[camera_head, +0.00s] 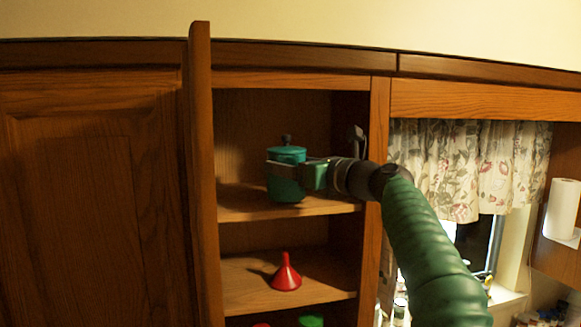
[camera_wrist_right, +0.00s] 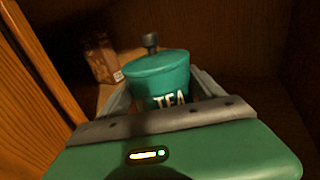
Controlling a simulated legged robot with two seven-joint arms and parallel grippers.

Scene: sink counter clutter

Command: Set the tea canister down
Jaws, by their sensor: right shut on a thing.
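The tea canister (camera_head: 287,155) is teal with a lid and a dark knob. It is inside the open cupboard, upright, at the upper shelf (camera_head: 240,205). My right gripper (camera_head: 278,168) is shut on it, with a finger along each side. In the right wrist view the canister (camera_wrist_right: 160,75) shows the letters "TEA" between the fingers of my right gripper (camera_wrist_right: 165,100). I cannot tell whether its base touches the shelf. My left gripper is not in view.
A red funnel (camera_head: 286,274) stands on the lower shelf. A brown box (camera_wrist_right: 101,58) sits behind the canister at left. The open cupboard door (camera_head: 203,170) stands left of the opening. A floral curtain (camera_head: 450,165) and a paper towel roll (camera_head: 562,209) are at right.

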